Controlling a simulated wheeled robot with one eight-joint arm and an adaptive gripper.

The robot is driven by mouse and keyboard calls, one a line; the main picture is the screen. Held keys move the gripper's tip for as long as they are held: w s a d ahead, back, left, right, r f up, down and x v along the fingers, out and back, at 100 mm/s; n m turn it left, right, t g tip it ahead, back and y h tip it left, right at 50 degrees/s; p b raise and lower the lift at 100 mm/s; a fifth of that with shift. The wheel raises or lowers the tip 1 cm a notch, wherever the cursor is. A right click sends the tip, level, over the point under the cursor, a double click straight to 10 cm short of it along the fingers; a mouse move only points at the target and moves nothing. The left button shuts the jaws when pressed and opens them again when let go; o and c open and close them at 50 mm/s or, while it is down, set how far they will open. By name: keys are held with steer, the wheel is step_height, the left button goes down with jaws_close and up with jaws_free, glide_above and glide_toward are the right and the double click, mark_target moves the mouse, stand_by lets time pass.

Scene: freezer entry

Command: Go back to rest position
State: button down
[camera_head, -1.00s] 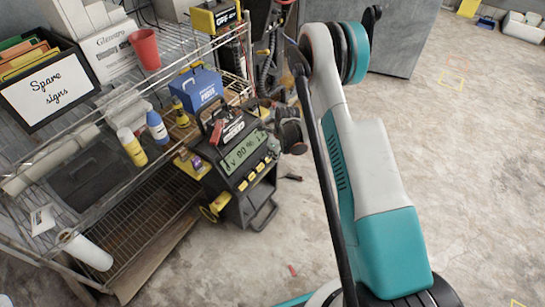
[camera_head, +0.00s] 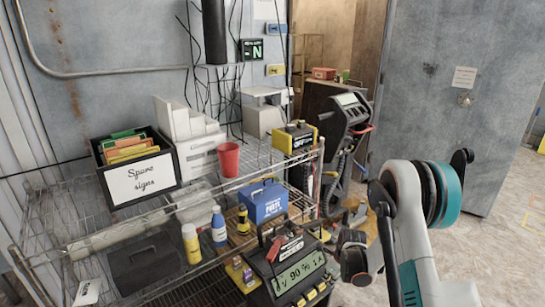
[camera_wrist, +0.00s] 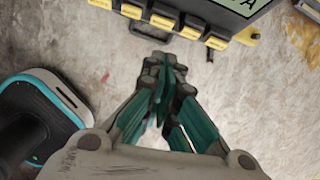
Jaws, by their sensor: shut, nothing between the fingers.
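My gripper (camera_wrist: 165,75) shows in the wrist view with its teal and dark fingers drawn together, shut and empty. It points down over bare concrete floor, just short of the black device with yellow-edged buttons (camera_wrist: 175,18) at the top of that view. In the head view my arm rises at the lower right, bent at a teal and grey joint. The fingers cannot be made out there.
A wire shelf (camera_head: 62,222) at left holds a box of spare signs (camera_head: 141,178), a red cup (camera_head: 229,159), bottles and a blue case (camera_head: 263,203). The black device (camera_head: 300,272) stands beside it. A grey door (camera_head: 455,90) is at right. Floor at far right is clear.

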steer(key=s+a+r+n+t, duration=0.1)
steer(key=s+r+n, duration=0.3)
steer(key=r, duration=0.6)
steer(key=s+a+r+n, duration=0.1)
steer(key=s+r+n, duration=0.3)
steer(key=r, duration=0.7)
steer(key=s+r+n+t, duration=0.1)
steer(key=s+r+n, duration=0.3)
steer(key=r, duration=0.6)
steer(key=s+r+n+t, duration=0.1)
steer(key=s+r+n, duration=0.1)
steer(key=s+n, duration=0.3)
steer(key=s+a+r+n+t+h, duration=0.1)
steer(key=s+r+n, duration=0.2)
steer(key=s, duration=0.6)
steer(key=s+r+n, duration=0.3)
steer(key=s+n, duration=0.4)
steer(key=shift+a+n+t, duration=0.3)
steer(key=shift+a+t, duration=0.1)
